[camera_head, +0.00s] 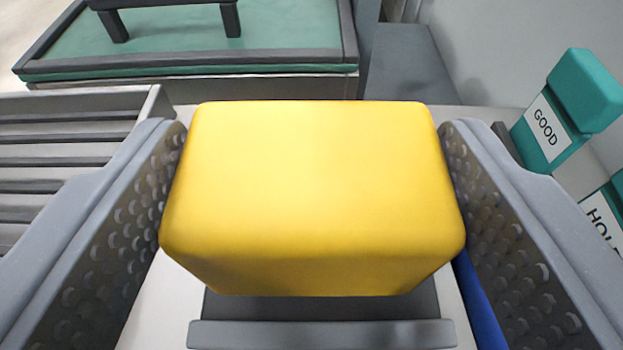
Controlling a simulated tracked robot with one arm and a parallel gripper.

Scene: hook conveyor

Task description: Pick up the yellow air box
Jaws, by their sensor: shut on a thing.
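The yellow air box (312,190) is a large rounded block in the middle of the camera_head view. My gripper (313,185) has one textured finger pad on each side of it, and both pads press against its sides. My gripper is shut on the box. The box sits level between the fingers. Its underside is hidden, so I cannot tell whether it is clear of the surface below. A grey block or ledge (320,334) shows under its near side.
A slatted grey rack (60,158) lies at the left. A green-topped table (170,40) with a dark frame stands at the back. Teal bins labelled GOOD (553,118) and, partly cut off, HOL (603,212) stand at the right. A blue strip (478,300) shows beside the right finger.

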